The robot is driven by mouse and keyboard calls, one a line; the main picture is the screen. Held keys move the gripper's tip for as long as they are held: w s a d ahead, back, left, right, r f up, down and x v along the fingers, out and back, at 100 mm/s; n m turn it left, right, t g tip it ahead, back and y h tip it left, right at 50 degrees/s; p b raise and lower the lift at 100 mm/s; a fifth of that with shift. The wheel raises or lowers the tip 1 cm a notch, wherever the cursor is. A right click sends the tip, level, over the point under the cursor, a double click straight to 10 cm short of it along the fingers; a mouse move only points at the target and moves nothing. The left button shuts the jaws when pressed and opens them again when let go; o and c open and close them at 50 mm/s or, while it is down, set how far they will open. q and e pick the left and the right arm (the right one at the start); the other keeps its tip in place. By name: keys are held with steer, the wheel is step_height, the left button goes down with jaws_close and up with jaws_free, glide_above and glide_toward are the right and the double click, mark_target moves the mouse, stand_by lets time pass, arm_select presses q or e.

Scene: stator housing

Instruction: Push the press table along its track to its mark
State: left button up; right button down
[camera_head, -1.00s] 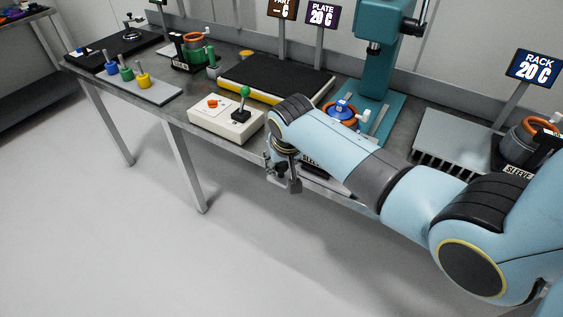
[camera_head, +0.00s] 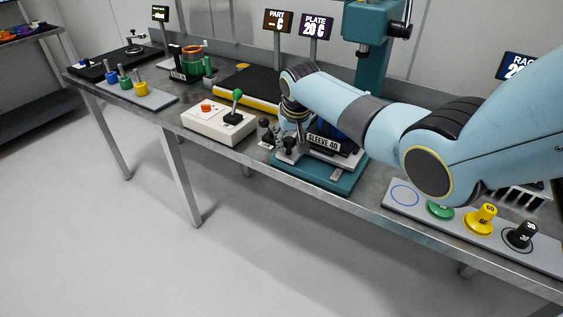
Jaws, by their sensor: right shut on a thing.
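The press (camera_head: 372,25) is teal, with its column partly behind my right arm and a teal base (camera_head: 318,178) at the table's front edge. The press table (camera_head: 346,158) is a pale plate low on that base, with a black "SLEEVE 40" label (camera_head: 322,142) at its front. A dark blue part (camera_head: 333,128) above it is mostly hidden by my arm. My right gripper (camera_head: 287,146) is at the press table's front left corner, pointing down, and shut on it; the exact grip is hard to see. The mark on the track cannot be made out. My left gripper is out of view.
A control box (camera_head: 220,122) with a green-topped lever stands close left of my right gripper. A black-topped plate (camera_head: 250,85) lies behind it. A strip with green, yellow and black knobs (camera_head: 480,219) lies at the front right, below my arm.

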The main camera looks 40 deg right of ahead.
steer(key=d, duration=0.1)
steer(key=w+d+b, duration=0.1)
steer(key=d, duration=0.2)
steer(key=shift+w, duration=0.35)
steer(key=c, duration=0.9)
jaws_free()
steer(key=shift+s+a+r, duration=0.1)
steer(key=shift+c, duration=0.2)
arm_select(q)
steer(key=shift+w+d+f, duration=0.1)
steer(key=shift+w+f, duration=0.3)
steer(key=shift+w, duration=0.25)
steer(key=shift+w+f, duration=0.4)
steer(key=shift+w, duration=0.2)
arm_select(e)
steer(key=v, duration=1.2)
